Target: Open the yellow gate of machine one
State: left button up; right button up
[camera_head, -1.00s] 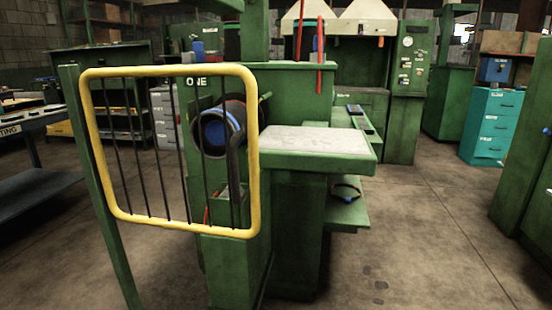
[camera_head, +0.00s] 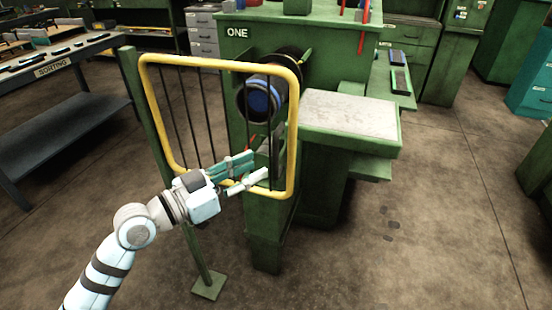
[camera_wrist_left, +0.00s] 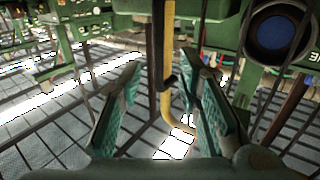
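The yellow gate (camera_head: 294,130), a rounded yellow frame with thin dark upright bars, stands across the front of the green machine labelled ONE (camera_head: 238,34). Its left side is by a green post (camera_head: 149,120). My left gripper (camera_head: 259,167) is at the gate's lower right, its fingers pointing toward the right upright of the frame. In the left wrist view my left gripper (camera_wrist_left: 160,78) is open, with teal finger pads apart. The yellow upright (camera_wrist_left: 168,45) shows in the gap between them; I cannot tell whether it touches a finger. My right gripper is not in view.
A round part with a blue face (camera_head: 260,98) sits behind the gate. A pale-topped green ledge (camera_head: 350,113) juts out to the right. A dark sorting table (camera_head: 60,68) stands at the left. The floor in front and to the right is clear.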

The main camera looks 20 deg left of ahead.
aim_at(275, 175)
pick_arm(q)
jog(key=x, duration=0.7)
jog(key=shift+s+d, duration=0.1)
jog(key=shift+c, duration=0.6)
grip_shut()
